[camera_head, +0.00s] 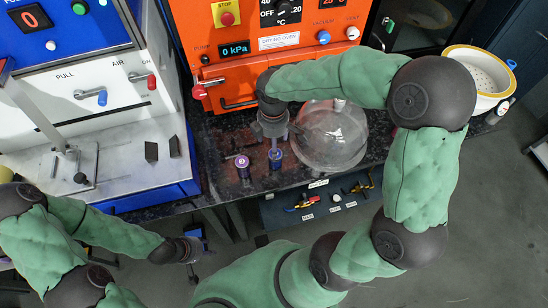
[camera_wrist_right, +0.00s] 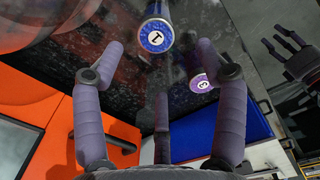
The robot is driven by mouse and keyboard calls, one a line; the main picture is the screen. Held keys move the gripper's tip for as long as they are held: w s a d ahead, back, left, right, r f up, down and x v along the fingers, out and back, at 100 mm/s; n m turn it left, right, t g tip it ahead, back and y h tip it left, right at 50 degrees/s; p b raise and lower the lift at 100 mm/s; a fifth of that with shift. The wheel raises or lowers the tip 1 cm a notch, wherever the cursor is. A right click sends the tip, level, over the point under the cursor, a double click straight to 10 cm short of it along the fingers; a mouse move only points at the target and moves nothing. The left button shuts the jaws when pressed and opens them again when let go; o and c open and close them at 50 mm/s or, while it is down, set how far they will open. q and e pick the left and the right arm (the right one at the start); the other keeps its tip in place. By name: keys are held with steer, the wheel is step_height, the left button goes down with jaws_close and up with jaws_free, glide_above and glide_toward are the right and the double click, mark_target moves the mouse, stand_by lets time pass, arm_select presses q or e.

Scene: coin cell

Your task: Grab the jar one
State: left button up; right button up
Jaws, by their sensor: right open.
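The jar one (camera_wrist_right: 155,37) has a blue lid with a white circle marked 1 and stands upright on the dark bench. In the head view it is the right-hand jar (camera_head: 275,158), close under my right gripper (camera_head: 273,132). My left gripper (camera_head: 198,248) is open and empty, off the bench's front edge.
A clear glass dome (camera_head: 332,135) stands just right of the jars. The orange drying oven (camera_head: 260,75) is behind them. A white and blue machine (camera_head: 95,120) stands at the left. A yellow-rimmed bowl (camera_head: 482,80) is at the far right.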

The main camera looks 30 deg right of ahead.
step_height(320, 180, down, 3)
steer(key=shift+w+f+b, duration=0.1)
steer(key=shift+f+b, duration=0.1)
steer(key=shift+b, duration=0.2)
steer(key=shift+d+f+b, duration=0.2)
steer(key=shift+f+b, duration=0.15)
steer(key=shift+f, duration=0.2)
steer(key=f, duration=0.1)
steer(key=f+b, duration=0.2)
steer(key=f, duration=0.1)
steer(key=shift+s+d, duration=0.2)
steer(key=shift+d, duration=0.05)
steer(key=c, duration=1.4)
